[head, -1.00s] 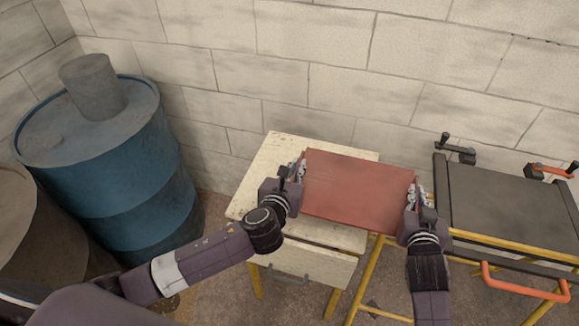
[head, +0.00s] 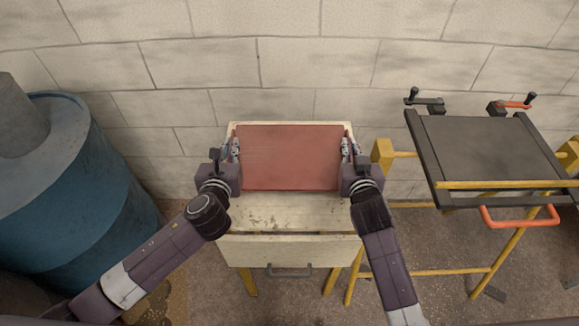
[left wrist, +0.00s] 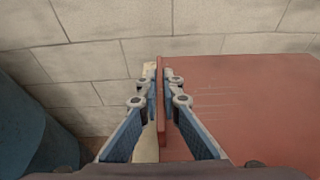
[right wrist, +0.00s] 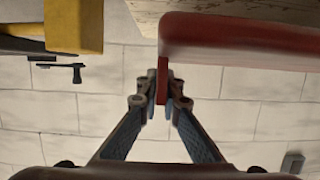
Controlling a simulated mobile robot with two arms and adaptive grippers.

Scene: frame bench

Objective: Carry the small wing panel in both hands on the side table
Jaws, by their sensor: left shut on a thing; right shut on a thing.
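The small wing panel (head: 288,158) is a flat red board with raised side edges, held level between my two grippers. It is over the cream side table (head: 285,212), whose worn top shows in front of it. I cannot tell whether the panel touches the top. My left gripper (head: 232,150) is shut on the panel's left edge; the left wrist view shows its fingers (left wrist: 160,85) on both sides of that edge. My right gripper (head: 346,150) is shut on the right edge, and the right wrist view shows its fingers (right wrist: 161,85) pinching it.
A blue drum (head: 95,190) stands at the left. At the right is a yellow-framed bench with a dark top (head: 490,150), clamps and an orange handle (head: 520,222). A block wall (head: 300,60) closes the back. The table has a front drawer (head: 290,250).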

